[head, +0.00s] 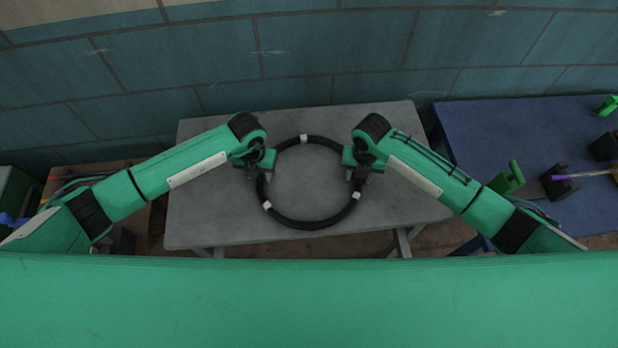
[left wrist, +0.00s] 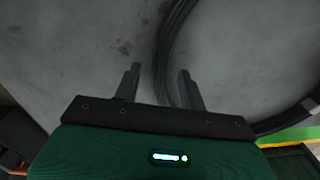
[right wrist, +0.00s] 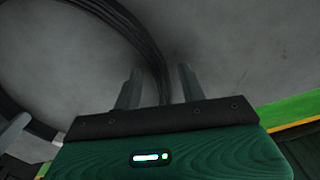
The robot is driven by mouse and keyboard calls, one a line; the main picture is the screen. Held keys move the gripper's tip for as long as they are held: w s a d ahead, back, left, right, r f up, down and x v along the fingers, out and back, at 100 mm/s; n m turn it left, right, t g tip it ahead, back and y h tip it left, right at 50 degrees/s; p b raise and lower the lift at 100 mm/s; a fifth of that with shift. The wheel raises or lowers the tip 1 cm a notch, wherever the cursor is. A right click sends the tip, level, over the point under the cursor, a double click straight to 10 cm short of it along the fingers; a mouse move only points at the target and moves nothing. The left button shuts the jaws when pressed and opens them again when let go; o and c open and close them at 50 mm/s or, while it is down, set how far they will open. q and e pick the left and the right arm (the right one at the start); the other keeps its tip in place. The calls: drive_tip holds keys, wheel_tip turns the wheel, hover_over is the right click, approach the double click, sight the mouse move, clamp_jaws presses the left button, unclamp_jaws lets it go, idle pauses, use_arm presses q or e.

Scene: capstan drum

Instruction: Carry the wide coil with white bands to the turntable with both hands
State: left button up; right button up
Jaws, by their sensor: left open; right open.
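The wide black coil with white bands (head: 295,222) lies flat on a grey table (head: 200,225). Its white bands show at the top, lower left and right. My left gripper (head: 256,172) is over the coil's left side; in the left wrist view its open fingers (left wrist: 158,85) stand on either side of the coil strand (left wrist: 166,60). My right gripper (head: 366,172) is over the coil's right side; in the right wrist view its open fingers (right wrist: 160,88) are on either side of the strand (right wrist: 140,40). I cannot tell whether any finger touches it. No turntable is clearly recognisable.
A blue table (head: 490,130) stands at the right with a green clamp-like piece (head: 510,178) and a black block (head: 560,183) holding a purple-tipped rod. A tiled wall (head: 300,60) runs behind. The grey table is clear around the coil.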

use_arm(q)
drive_tip(key=shift+f, duration=0.2)
use_arm(e)
drive_tip(key=shift+f, duration=0.2)
use_arm(q)
clamp_jaws()
use_arm(e)
clamp_jaws()
use_arm(q)
drive_tip(key=shift+w+r, duration=0.1)
drive_tip(key=shift+r, duration=0.05)
use_arm(e)
drive_tip(key=shift+w+r, duration=0.1)
drive_tip(key=shift+r, duration=0.05)
idle(0.7)
